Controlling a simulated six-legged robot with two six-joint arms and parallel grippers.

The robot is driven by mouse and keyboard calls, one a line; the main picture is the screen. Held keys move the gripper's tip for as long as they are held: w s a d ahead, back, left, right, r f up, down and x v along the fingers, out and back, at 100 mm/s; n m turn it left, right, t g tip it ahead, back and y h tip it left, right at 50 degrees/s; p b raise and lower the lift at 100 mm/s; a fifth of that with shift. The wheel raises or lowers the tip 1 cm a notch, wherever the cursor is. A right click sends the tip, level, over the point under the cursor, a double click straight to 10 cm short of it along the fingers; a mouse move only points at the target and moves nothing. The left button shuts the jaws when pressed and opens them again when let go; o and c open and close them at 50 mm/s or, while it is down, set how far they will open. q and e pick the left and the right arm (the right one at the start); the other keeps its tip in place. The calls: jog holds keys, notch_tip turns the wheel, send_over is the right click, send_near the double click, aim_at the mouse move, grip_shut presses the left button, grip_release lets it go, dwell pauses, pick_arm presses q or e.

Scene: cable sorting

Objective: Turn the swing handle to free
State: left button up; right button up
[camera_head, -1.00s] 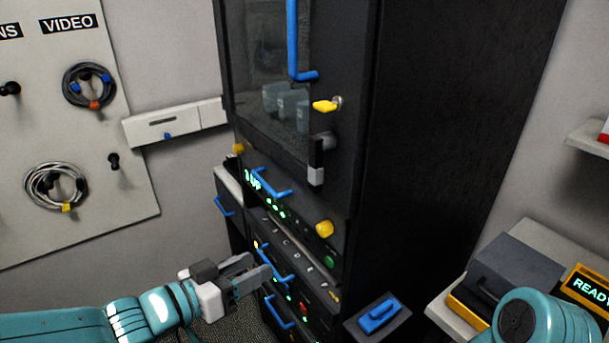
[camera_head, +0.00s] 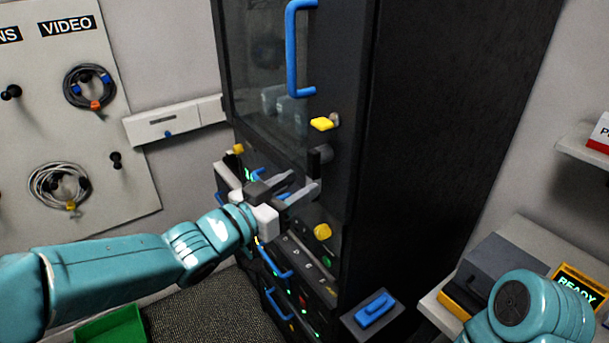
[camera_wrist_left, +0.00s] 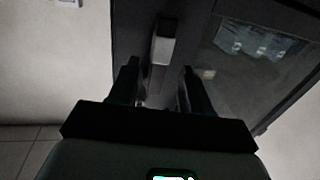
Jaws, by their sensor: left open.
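The swing handle (camera_head: 325,153) is a dark lever on the front of the black cabinet, below a yellow knob. Its lower, pale part is largely covered by my left gripper in the head view. In the left wrist view the swing handle (camera_wrist_left: 163,42) stands just ahead, its pale grey end between the lines of the two fingers. My left gripper (camera_head: 303,182) is open, its fingertips close to the handle's lower end. It also shows in the left wrist view (camera_wrist_left: 160,75). I cannot tell whether a finger touches the handle. My right gripper is out of view.
The yellow knob (camera_head: 321,123) and a blue door handle (camera_head: 291,50) sit above. Another yellow knob (camera_head: 322,231) and blue drawer handles (camera_head: 275,265) are below. A shelf with a grey box (camera_head: 500,270) stands at right. A green bin (camera_head: 110,328) is at lower left.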

aim_at(318, 174)
pick_arm(q)
jog(key=shift+x, duration=1.3)
grip_shut()
